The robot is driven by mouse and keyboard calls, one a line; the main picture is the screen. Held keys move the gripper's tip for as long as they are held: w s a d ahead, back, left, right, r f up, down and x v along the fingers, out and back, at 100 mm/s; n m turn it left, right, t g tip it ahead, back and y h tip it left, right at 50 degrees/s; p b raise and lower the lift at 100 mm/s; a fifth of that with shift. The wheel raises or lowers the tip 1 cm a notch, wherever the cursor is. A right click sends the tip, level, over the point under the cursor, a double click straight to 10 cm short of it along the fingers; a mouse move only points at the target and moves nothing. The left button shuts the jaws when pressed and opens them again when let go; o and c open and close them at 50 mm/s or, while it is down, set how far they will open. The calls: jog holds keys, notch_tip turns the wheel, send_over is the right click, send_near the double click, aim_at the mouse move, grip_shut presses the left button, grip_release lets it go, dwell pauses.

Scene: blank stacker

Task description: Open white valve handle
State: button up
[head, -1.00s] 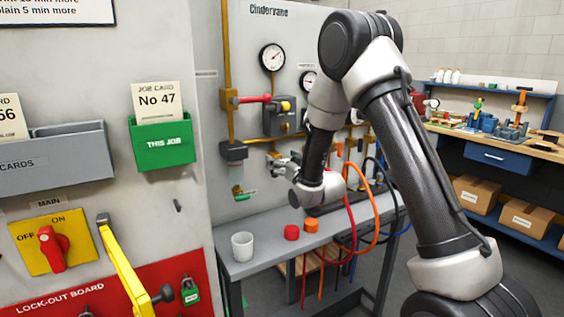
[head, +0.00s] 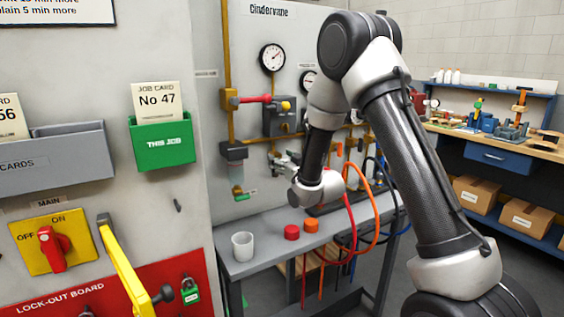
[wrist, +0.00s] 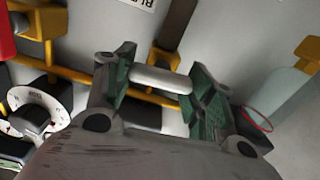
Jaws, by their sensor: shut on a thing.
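In the wrist view the white valve handle (wrist: 162,80) is a short rounded bar lying across the space between the two green-padded fingers of my gripper (wrist: 160,90). The fingers are shut on it, with one pad at each end. Yellow pipe runs behind it. In the head view my gripper (head: 284,163) is at the panel, to the right of the clear vertical tube. The white handle is too small and too hidden by my gripper and wrist to make out there.
A grey cup (head: 243,246), a red cap (head: 291,232) and an orange cap (head: 311,226) stand on the bench below my wrist. Red and orange hoses (head: 374,225) hang close on the right. In the wrist view a round dial (wrist: 38,115) lies left of the fingers.

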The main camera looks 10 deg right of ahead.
jog(key=n, duration=0.3)
jog(key=shift+a+n, duration=0.15)
jog(key=shift+n, duration=0.25)
jog(key=n, duration=0.4)
jog(key=shift+a+f+n, duration=0.1)
jog(key=shift+n, duration=0.2)
jog(key=n, duration=0.4)
jog(key=shift+s+f+n, duration=0.1)
jog(key=shift+n, duration=0.2)
jog(key=shift+f+n, duration=0.15)
jog(key=shift+n, duration=1.95)
jog(key=shift+a, duration=0.1)
jog(key=o, duration=1)
